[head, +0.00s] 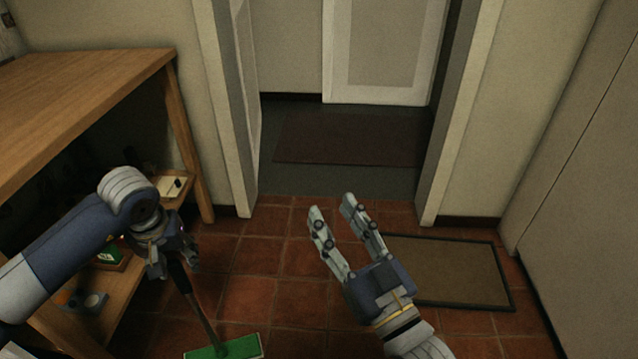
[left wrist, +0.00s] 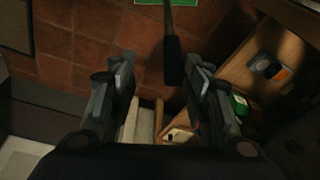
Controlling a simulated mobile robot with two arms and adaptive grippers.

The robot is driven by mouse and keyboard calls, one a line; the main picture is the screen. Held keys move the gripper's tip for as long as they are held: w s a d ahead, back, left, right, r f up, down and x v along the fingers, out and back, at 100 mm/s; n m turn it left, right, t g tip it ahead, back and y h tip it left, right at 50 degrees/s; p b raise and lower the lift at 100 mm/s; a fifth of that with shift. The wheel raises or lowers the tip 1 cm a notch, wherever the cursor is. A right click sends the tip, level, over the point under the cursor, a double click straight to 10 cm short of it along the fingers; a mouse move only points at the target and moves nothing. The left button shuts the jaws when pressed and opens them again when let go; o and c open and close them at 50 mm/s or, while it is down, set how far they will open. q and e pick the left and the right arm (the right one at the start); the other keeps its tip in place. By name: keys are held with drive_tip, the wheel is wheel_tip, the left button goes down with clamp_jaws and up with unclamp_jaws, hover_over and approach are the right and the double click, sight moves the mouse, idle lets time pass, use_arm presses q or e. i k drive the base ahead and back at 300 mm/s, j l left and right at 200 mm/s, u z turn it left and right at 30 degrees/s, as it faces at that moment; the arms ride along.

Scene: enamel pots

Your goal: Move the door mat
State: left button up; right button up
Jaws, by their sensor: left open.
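The door mat (head: 460,272), tan with a black border, lies flat on the tiles right of the doorway. My right gripper (head: 331,208) is open and empty, its fingers pointing at the doorway. Its hand covers the mat's left part from view; I cannot tell its height above it. My left gripper (head: 172,262) is away from the mat, beside the wooden shelf. In the left wrist view its fingers (left wrist: 163,72) are spread, with the end of a dark broom handle (left wrist: 172,55) showing between their tips. I cannot tell if they touch it.
The broom's green head (head: 225,347) rests on the tiles at the front. A wooden shelf unit (head: 90,85) with small items stands left. A dark red mat (head: 350,137) lies beyond the open doorway. A tall pale cabinet (head: 585,150) stands right.

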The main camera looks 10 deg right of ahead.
sight(456, 273)
drive_tip(key=z, duration=1.45)
